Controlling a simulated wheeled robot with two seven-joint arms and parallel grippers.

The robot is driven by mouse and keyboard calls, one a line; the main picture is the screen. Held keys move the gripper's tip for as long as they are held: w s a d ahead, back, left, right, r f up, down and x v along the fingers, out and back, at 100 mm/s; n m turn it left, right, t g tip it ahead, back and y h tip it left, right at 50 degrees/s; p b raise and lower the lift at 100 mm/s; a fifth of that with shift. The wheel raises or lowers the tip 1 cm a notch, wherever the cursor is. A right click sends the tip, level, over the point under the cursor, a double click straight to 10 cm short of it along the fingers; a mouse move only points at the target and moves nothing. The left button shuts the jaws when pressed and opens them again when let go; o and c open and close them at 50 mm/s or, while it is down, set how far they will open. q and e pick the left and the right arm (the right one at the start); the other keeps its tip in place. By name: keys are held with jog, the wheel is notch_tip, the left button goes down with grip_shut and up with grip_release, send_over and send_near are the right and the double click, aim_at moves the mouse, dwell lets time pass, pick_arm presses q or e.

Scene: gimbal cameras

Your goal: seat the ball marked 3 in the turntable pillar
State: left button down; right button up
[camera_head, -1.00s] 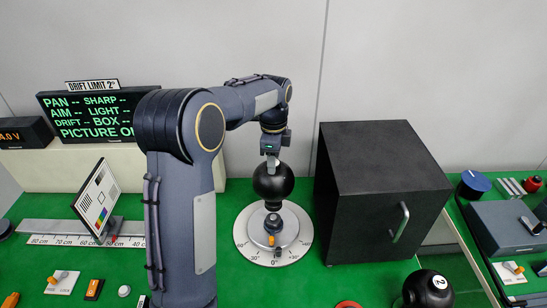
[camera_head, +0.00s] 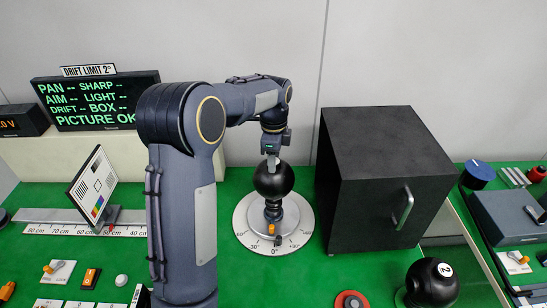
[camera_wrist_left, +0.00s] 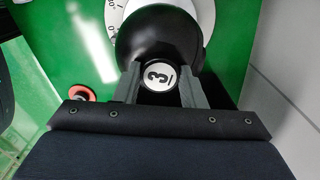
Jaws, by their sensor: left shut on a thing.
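The ball marked 3 (camera_head: 273,181) is black. My left gripper (camera_head: 273,163) is shut on it from above. In the left wrist view the ball (camera_wrist_left: 158,40) shows its white disc with a 3 between the two fingers of the gripper (camera_wrist_left: 159,80). The turntable pillar (camera_head: 273,211) is dark and stands upright on a white dial (camera_head: 247,228) marked in degrees. The ball is directly over the pillar's top, touching or almost touching it; I cannot tell whether it is seated. The ball hides the pillar's top. My right gripper is not in view.
A black box with a handle (camera_head: 385,180) stands close to the right of the dial. A ball marked 2 (camera_head: 432,282) sits at the front right, by a red button (camera_head: 351,301). A test chart (camera_head: 95,188) stands on a ruler at left. A display (camera_head: 95,101) reads PICTURE OK.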

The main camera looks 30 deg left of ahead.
pick_arm(q)
jog(key=shift+r+p, duration=0.1)
jog(key=shift+p, duration=0.3)
dwell(1.3)
jog(key=shift+f+b, duration=0.7)
jog(key=shift+f, duration=0.4)
jog(key=c, duration=0.8)
grip_release()
jog(key=shift+c, duration=0.2)
notch_tip(320, 180, up, 8)
jog(key=shift+f+b, duration=0.2)
jog(key=shift+b, duration=0.15)
jog(key=shift+r, duration=0.15)
